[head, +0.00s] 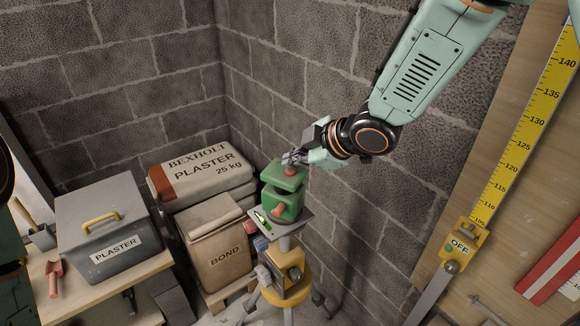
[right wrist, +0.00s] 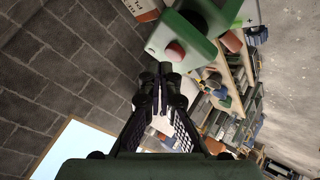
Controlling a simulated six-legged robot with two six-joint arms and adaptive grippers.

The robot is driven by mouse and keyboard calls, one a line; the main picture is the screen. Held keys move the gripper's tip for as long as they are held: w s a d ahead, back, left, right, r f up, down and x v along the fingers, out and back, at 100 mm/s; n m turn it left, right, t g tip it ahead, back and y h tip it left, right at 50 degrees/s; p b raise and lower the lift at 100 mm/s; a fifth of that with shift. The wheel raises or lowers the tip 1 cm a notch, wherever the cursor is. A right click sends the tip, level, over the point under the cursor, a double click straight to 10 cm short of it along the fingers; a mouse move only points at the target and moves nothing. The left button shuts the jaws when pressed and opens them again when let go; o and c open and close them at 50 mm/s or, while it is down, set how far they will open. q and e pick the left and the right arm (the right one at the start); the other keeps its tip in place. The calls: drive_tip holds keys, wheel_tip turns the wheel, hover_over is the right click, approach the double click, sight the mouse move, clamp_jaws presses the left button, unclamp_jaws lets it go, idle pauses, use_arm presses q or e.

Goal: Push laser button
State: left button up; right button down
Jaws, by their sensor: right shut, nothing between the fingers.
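The green laser (head: 285,203) stands on a tripod plate near the wall corner. It has a red button (head: 290,171) on top and an orange-red knob on its front. My right gripper (head: 292,159) comes in from the upper right, shut and empty, with its fingertips at the button. In the right wrist view the closed fingertips (right wrist: 163,70) are close to the pinkish-red button (right wrist: 175,52) on the green body (right wrist: 205,22). I cannot tell whether they touch it. My left gripper is not in view.
The tripod (head: 287,278) has a yellow middle part. Plaster sacks (head: 205,172) and a bond bag (head: 218,258) stand left of it. A grey plaster box (head: 105,240) sits on a bench at left. A yellow ruler (head: 520,135) stands against a board at right. Block walls rise behind.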

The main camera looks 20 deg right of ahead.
wheel_tip(320, 180, up, 4)
drive_tip(key=p, duration=0.4)
drive_tip(key=shift+s+r, duration=0.15)
drive_tip(key=shift+r+p, duration=0.7)
drive_tip(key=shift+r, duration=0.15)
drive_tip(key=shift+f, duration=0.1)
